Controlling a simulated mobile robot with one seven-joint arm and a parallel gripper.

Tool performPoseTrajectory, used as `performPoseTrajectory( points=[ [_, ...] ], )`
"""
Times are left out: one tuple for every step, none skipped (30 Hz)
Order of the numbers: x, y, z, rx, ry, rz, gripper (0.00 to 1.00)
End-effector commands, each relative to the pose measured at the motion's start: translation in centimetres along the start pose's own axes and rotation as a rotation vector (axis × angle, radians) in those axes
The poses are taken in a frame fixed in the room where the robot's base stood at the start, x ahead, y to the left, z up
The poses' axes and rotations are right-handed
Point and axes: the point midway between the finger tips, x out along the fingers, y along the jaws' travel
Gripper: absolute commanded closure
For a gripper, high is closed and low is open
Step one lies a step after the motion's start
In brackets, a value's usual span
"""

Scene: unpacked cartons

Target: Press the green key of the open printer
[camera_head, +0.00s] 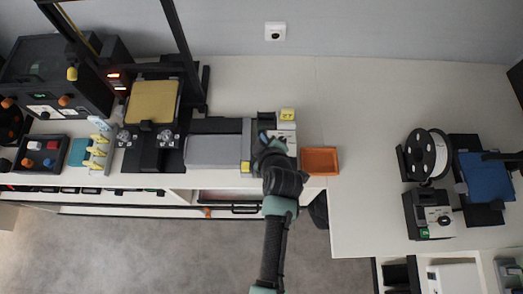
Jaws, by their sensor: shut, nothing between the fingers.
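An open-frame printer with a black gantry and a gold bed (153,101) stands left of centre, with red lit displays beside it. A second open-frame printer with a blue bed (487,177) stands at the right. A dark control box (432,216) in front of it has a black knob and a small green patch (424,233) on its front edge, perhaps a key. My gripper (266,141) is shut and empty, over the right end of a grey flat device (214,150). It is well left of the green patch and hides part of the device.
An orange tray (320,161) lies right of my gripper. A black spool (419,155) stands by the right printer. The white worktop between tray and spool is clear.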

Motion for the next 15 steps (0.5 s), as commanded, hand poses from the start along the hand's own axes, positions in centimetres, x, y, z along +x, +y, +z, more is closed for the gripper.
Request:
performPoseTrajectory(
  points=[
    [0.9,-0.7,0.7,0.0,0.0,-0.001,1.0],
    [1.3,-0.9,0.9,0.0,-0.001,-0.001,1.0],
    [1.7,-1.2,1.2,0.0,-0.001,-0.001,1.0],
    [2.0,-1.5,1.5,0.0,0.0,-0.001,1.0],
    [2.3,-1.7,1.7,0.0,0.0,0.0,1.0],
    [2.7,-2.0,2.0,-0.001,0.0,0.0,1.0],
    [3.0,-2.2,2.2,-0.001,0.0,0.001,1.0],
    [3.3,-2.4,2.4,-0.001,0.0,0.001,1.0],
    [3.7,-2.6,2.6,-0.001,0.001,0.001,1.0],
    [3.9,-2.8,2.8,-0.001,0.001,0.001,1.0],
    [4.1,-2.9,2.9,-0.001,0.001,0.001,1.0],
    [4.3,-3.1,3.1,-0.001,0.001,0.001,1.0],
    [4.4,-3.1,3.1,-0.001,0.001,0.001,1.0],
    [4.5,-3.2,3.2,-0.001,0.001,0.001,1.0],
    [4.5,-3.2,3.2,-0.001,0.001,0.001,1.0]
  ],
)
